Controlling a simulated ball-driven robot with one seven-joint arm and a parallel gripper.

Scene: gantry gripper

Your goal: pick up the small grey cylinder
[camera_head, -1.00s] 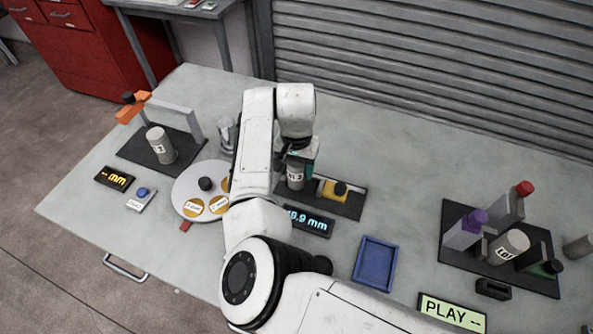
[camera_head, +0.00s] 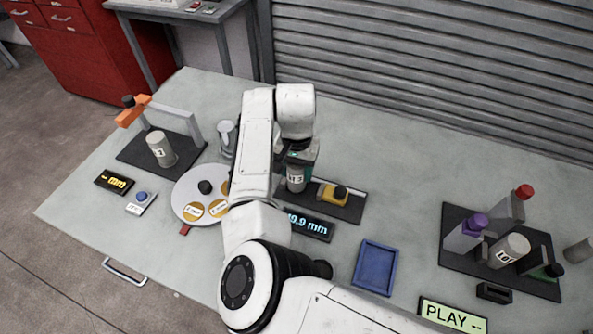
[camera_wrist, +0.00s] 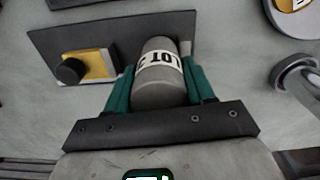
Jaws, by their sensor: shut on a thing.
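The small grey cylinder (camera_head: 296,178) has a white label, of which "LOT" and a 3 can be read. It also shows in the wrist view (camera_wrist: 158,88), between the two green fingers of my gripper (camera_wrist: 160,85). My gripper (camera_head: 298,165) is shut on it from above, at the left end of a dark plate (camera_head: 345,211) with a yellow block (camera_head: 331,195). In the head view my arm hides part of this spot. I cannot tell whether the cylinder's bottom touches the plate.
Another grey cylinder (camera_head: 161,149) stands on a dark plate at left, near an orange clamp. A round turntable (camera_head: 183,196) lies left of my arm. A display (camera_head: 308,224) and an empty blue tray (camera_head: 375,268) lie in front. A fixture with a larger cylinder (camera_head: 509,249) is at right.

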